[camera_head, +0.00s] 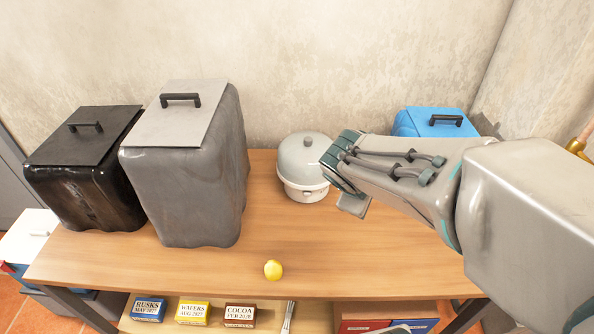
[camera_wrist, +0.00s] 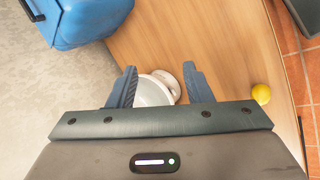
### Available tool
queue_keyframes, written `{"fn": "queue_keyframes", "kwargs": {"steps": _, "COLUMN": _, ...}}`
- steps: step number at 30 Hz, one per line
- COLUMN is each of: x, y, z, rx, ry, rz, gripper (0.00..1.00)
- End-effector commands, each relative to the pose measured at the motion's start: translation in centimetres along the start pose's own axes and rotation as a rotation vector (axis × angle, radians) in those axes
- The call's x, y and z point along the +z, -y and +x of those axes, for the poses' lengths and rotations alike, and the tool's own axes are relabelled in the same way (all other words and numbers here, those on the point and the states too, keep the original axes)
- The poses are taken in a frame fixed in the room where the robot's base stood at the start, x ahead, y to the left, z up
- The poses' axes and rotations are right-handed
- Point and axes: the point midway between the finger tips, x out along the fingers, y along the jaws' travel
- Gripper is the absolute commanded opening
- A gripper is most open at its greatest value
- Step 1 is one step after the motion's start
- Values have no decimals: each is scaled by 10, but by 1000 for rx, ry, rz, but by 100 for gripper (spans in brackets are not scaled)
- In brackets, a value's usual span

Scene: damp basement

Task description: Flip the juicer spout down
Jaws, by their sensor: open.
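The juicer (camera_head: 303,162) stands upright on the wooden table near the back wall. It has a grey-green dome with a knob on top and a white base. My gripper comes in from the right in the head view, beside the juicer, and hides part of its right side. In the wrist view my gripper (camera_wrist: 159,67) is open. Part of the juicer (camera_wrist: 153,92) shows between and beyond its two fingers, with its lower part hidden by the gripper body. I cannot make out the spout or its position.
A grey bin (camera_head: 190,170) and a black bin (camera_head: 85,170) stand left of the juicer. A blue bin (camera_head: 415,122) stands at the back right behind my arm. A lemon (camera_head: 273,270) lies near the table's (camera_head: 120,262) front edge. Small boxes sit below.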

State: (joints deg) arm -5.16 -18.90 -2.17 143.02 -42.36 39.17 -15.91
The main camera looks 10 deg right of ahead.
Motion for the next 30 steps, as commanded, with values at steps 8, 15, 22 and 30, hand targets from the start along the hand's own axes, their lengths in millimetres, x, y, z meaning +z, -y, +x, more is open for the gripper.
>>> {"fn": "queue_keyframes", "kwargs": {"steps": 8, "x": -57, "y": -15, "z": 59, "rx": 234, "ry": -25, "rz": -783, "gripper": 45}}
{"fn": "queue_keyframes", "kwargs": {"steps": 15, "x": -117, "y": 8, "z": 99, "rx": 376, "ry": -82, "rz": -1454, "gripper": 45}}
{"fn": "queue_keyframes", "kwargs": {"steps": 22, "x": -148, "y": 37, "z": 120, "rx": 445, "ry": -133, "rz": -1853, "gripper": 45}}
{"fn": "queue_keyframes", "kwargs": {"steps": 30, "x": -160, "y": 44, "z": 140, "rx": 460, "ry": -145, "rz": -1947, "gripper": 45}}
